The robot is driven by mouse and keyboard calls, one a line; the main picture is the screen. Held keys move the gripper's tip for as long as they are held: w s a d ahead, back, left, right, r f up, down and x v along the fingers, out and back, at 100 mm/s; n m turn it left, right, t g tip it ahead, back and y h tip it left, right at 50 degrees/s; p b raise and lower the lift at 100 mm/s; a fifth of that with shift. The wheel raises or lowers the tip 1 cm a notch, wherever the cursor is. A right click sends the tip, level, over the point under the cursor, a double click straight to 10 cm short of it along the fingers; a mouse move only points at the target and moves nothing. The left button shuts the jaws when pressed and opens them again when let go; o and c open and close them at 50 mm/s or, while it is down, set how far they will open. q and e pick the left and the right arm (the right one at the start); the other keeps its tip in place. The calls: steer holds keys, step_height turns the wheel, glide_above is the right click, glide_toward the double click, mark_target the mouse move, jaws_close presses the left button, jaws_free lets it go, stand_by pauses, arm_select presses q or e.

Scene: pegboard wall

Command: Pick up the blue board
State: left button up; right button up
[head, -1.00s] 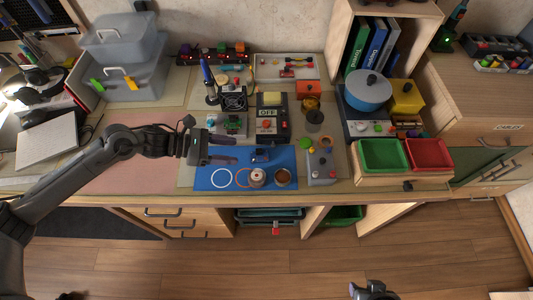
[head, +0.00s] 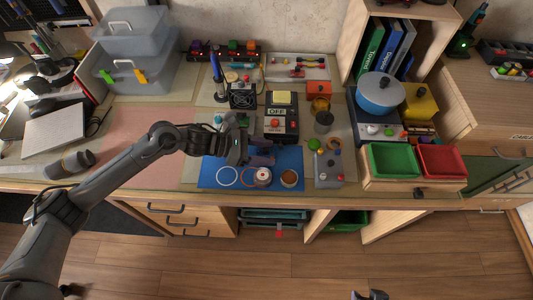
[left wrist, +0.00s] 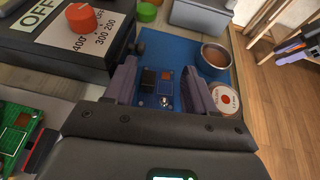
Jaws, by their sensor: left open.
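The blue board (left wrist: 165,84) is a small blue circuit board with dark and reddish parts, lying on the blue mat (head: 209,175). My left gripper (left wrist: 160,82) is open, with its two fingers on either side of the board in the left wrist view. I cannot tell whether they touch it. In the head view my left gripper (head: 262,157) hides most of the board. My right gripper (head: 370,295) shows only as a dark tip at the bottom edge of the head view, far from the board.
On the mat stand a white-rimmed roll (head: 263,176) and a brown-filled cup (head: 289,178), close to the fingers. A power box marked OFF (head: 279,122) stands behind. A grey button box (head: 328,170) is to the right. A green circuit board (left wrist: 18,130) lies left in the wrist view.

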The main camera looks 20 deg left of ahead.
arm_select(q)
steer(key=shift+a, duration=0.1)
steer(key=c, duration=0.8)
